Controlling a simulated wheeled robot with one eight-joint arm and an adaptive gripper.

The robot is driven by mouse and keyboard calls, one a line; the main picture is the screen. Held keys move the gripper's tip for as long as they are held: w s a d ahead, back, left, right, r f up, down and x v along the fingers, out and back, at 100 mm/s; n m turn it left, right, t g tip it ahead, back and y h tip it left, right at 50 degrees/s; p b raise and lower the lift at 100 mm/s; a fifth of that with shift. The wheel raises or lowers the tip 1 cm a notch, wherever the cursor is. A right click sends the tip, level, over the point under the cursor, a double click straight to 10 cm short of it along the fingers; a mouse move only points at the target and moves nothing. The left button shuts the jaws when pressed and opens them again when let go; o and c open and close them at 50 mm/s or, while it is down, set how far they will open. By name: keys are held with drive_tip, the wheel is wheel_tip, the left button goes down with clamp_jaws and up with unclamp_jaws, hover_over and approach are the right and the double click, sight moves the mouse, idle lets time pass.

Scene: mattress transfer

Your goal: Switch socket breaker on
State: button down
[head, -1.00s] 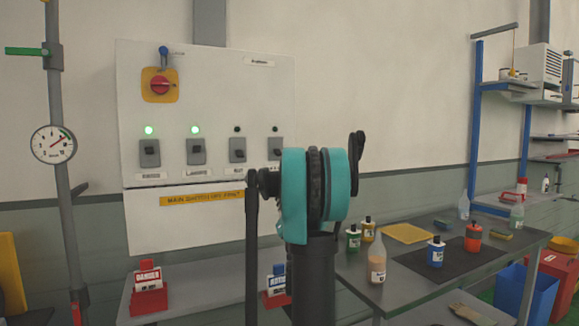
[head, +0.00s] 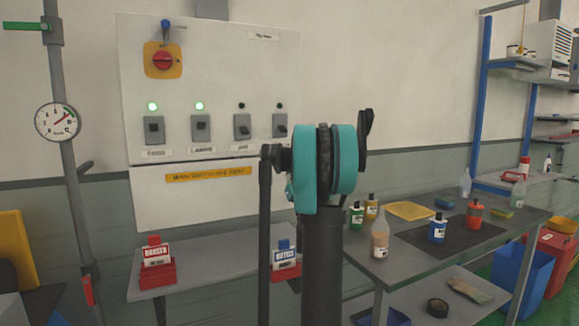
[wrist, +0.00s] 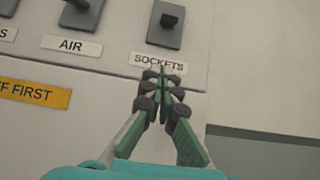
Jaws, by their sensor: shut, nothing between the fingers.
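The sockets breaker (head: 280,126) is the rightmost of the small grey switches on the white panel (head: 215,75) in the head view. The small lamp above it is dark. In the wrist view the sockets breaker (wrist: 164,30) is a grey plate with a dark lever, above the label "SOCKETS" (wrist: 158,63). My gripper (wrist: 163,72) is shut and empty. Its fingertips appear just below the breaker, over the label; I cannot tell whether they touch the panel. In the head view my arm stands in front of the panel's right edge and my fingers cannot be made out.
The air breaker (wrist: 82,12) is left of the sockets breaker; its lamp is dark. Two green lamps glow over the left breakers. A red-and-yellow main switch (head: 162,61) is above. A bench (head: 375,275) with bottles stands right. A gauge pipe (head: 70,180) stands left.

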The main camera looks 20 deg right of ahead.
sight(284, 131)
drive_tip(key=x, duration=0.5)
drive_tip(key=shift+w+r, duration=0.1)
drive_tip(key=shift+w, duration=0.05)
drive_tip(key=r, duration=0.1)
drive_tip(key=s+r, duration=0.1)
drive_tip(key=r, duration=0.1)
drive_tip(key=shift+s+r, duration=0.3)
drive_tip(key=shift+r, duration=0.15)
drive_tip(key=shift+s+r+g, duration=0.35)
drive_tip(key=shift+s+g, duration=0.05)
drive_tip(key=shift+g, duration=0.4)
drive_tip(key=r+g, duration=0.1)
drive_tip(key=g, duration=0.1)
drive_tip(key=s+r+g, duration=0.1)
drive_tip(key=shift+s+g, duration=0.15)
drive_tip(key=shift+g, duration=0.25)
drive_tip(key=shift+r+g, duration=0.15)
drive_tip(key=shift+g, duration=0.15)
drive_tip(key=shift+s+r, duration=0.1)
drive_tip(key=shift+r, duration=0.25)
drive_tip(key=shift+f, duration=0.15)
